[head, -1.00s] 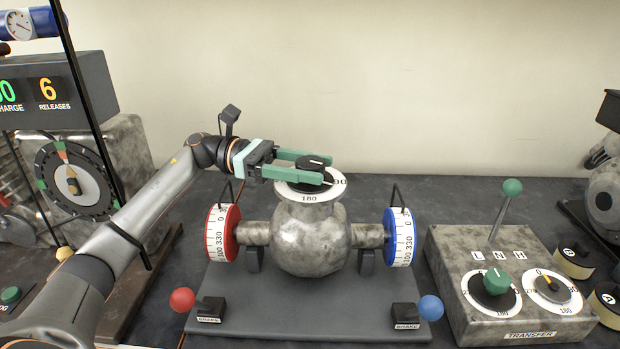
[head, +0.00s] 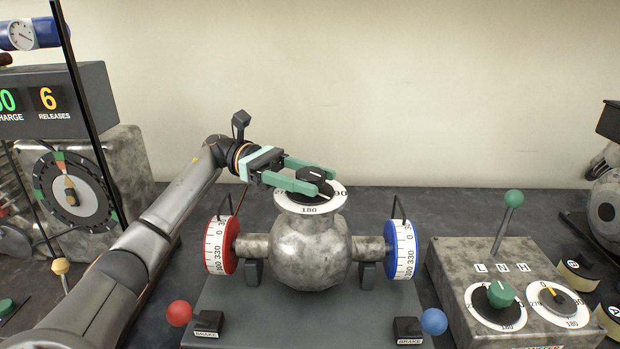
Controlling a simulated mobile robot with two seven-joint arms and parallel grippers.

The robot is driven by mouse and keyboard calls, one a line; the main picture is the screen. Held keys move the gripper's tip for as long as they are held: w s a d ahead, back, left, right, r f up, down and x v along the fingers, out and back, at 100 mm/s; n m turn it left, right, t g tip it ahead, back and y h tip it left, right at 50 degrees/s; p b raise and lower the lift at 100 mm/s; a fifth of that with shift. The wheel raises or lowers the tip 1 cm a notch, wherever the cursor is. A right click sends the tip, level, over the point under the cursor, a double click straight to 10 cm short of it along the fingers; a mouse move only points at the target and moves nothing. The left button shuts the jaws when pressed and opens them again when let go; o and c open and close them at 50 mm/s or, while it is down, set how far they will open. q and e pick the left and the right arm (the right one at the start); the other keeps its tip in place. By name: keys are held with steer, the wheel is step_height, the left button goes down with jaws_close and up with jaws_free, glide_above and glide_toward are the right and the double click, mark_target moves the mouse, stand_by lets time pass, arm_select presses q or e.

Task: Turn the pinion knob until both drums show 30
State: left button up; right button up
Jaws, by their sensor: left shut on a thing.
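The black pinion knob (head: 315,176) stands on the white dial (head: 312,208) on top of the grey round housing (head: 311,255); 180 faces me and 90 is at the right. My left gripper (head: 324,182) comes in from the left with its green fingers shut on the knob, one on each side. The red-sided drum (head: 216,247) is on the housing's left shaft, the blue-sided drum (head: 402,250) on its right shaft. Both scales show 300, 330 and 0 going up, with 0 near the top; the exact reading at the wire pointers is too small to tell. My right gripper is out of view.
Brake levers with a red ball (head: 179,313) and a blue ball (head: 433,322) stand at the base's front corners. The transfer box (head: 450,272) with its green-topped lever is at right. The display unit (head: 95,100) stands at left.

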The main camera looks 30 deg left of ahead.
arm_select(q)
steer(key=o, duration=1.4)
steer(key=shift+c, duration=0.2)
steer(key=a, duration=0.7)
steer(key=shift+s+a, duration=0.15)
steer(key=shift+a, duration=0.05)
